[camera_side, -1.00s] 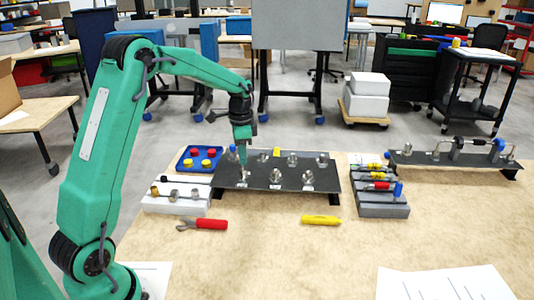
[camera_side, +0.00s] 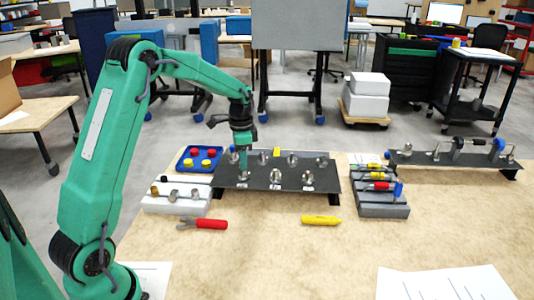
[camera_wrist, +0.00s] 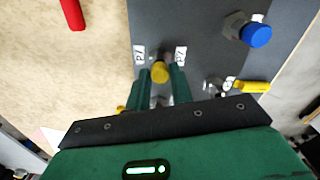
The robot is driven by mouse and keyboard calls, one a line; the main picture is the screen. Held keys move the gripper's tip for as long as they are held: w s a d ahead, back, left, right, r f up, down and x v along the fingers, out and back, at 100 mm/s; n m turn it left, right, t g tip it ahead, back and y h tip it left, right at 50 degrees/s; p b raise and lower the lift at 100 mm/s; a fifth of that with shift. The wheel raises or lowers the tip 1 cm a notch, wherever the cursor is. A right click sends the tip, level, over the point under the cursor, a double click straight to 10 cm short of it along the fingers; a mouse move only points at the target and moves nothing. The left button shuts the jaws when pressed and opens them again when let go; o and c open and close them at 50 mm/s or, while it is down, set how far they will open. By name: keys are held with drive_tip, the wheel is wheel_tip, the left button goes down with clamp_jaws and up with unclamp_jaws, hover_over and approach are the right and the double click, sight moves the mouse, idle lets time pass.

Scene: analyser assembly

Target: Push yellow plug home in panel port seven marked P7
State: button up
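The yellow plug (camera_wrist: 160,72) shows in the wrist view, end on, at a port between two white P7 labels (camera_wrist: 139,55). My gripper (camera_wrist: 162,78) has one green finger on each side of this plug; whether they touch it is unclear. In the side view my gripper (camera_side: 243,172) points down at the panel's front left port and hides the plug. How deep the plug sits cannot be seen.
A blue-capped port (camera_wrist: 257,33) and a yellow piece (camera_wrist: 250,87) are on the panel nearby. A grey-white block (camera_side: 177,206) stands left, a blue tray (camera_side: 186,164) behind it, a plug rack (camera_side: 381,210) right.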

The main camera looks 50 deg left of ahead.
drive_tip(key=o, duration=0.4)
drive_tip(key=shift+c, duration=0.2)
drive_tip(key=shift+r, duration=3.9)
